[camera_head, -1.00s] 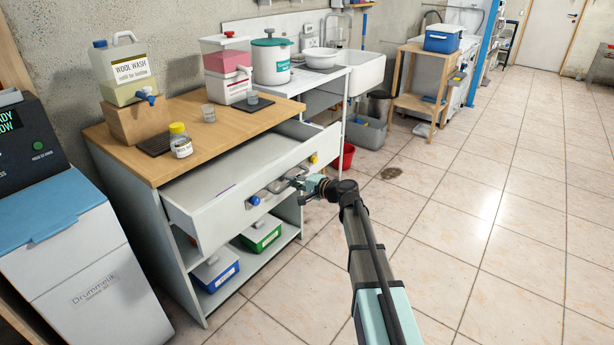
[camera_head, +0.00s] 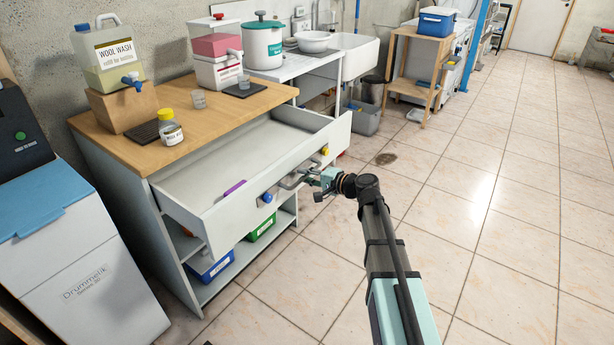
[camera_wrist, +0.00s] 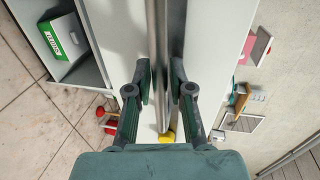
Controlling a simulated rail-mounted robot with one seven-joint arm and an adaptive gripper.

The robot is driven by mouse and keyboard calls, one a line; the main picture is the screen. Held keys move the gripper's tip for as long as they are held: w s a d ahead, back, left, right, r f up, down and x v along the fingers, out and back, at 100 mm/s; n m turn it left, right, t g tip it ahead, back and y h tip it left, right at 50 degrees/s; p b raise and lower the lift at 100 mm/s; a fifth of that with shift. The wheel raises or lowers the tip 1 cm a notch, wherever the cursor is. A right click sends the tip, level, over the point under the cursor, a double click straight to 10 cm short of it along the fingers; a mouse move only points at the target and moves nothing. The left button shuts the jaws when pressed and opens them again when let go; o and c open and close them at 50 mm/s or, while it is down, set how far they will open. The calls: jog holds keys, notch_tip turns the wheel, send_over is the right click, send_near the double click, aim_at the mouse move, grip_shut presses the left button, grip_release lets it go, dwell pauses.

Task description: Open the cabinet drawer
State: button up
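The cabinet (camera_head: 160,225) is white with a wooden top. Its drawer (camera_head: 310,150) stands well out from the body, and its inside shows in the head view. A grey metal bar handle (camera_head: 290,182) sits on the drawer front, and it also shows in the wrist view (camera_wrist: 162,45). My gripper (camera_head: 313,178) is at the handle. The exact finger contact is hard to see.
A purple item (camera_head: 234,187) lies inside the drawer. A wool wash jug (camera_head: 108,58) and a yellow-lidded jar (camera_head: 170,128) stand on top. Tiled floor to the right is clear.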

dwell(0.3)
jog(key=v, duration=1.2)
jog(key=s+d+f+n+g+h, duration=0.1)
jog(key=s+f+n+g+h, duration=0.2)
jog(key=s+f, duration=0.8)
jog(key=s+f+g+h, duration=0.2)
jog(key=s+f+g, duration=0.35)
jog(key=f, duration=0.85)
jog(key=s+d+f+n+g+h, duration=0.1)
jog(key=s+f+n+g+h, duration=0.15)
jog(key=s+f, duration=0.95)
jog(key=s+f+n+g+h, duration=0.1)
jog(key=s+f+g+h, duration=0.15)
jog(key=s+f, duration=0.7)
jog(key=s+f+n+g+h, duration=0.1)
jog(key=s+f+g+h, duration=0.2)
jog(key=s, duration=1.4)
jog(key=shift+y, duration=0.4)
jog(key=r+p, duration=0.5)
jog(key=w+r+p, duration=0.1)
jog(key=r+p, duration=0.4)
jog(key=w+r+p, duration=0.1)
jog(key=r+p, duration=0.4)
jog(key=p, duration=0.1)
jog(key=shift+d+r, duration=0.1)
jog(key=shift+d, duration=0.3)
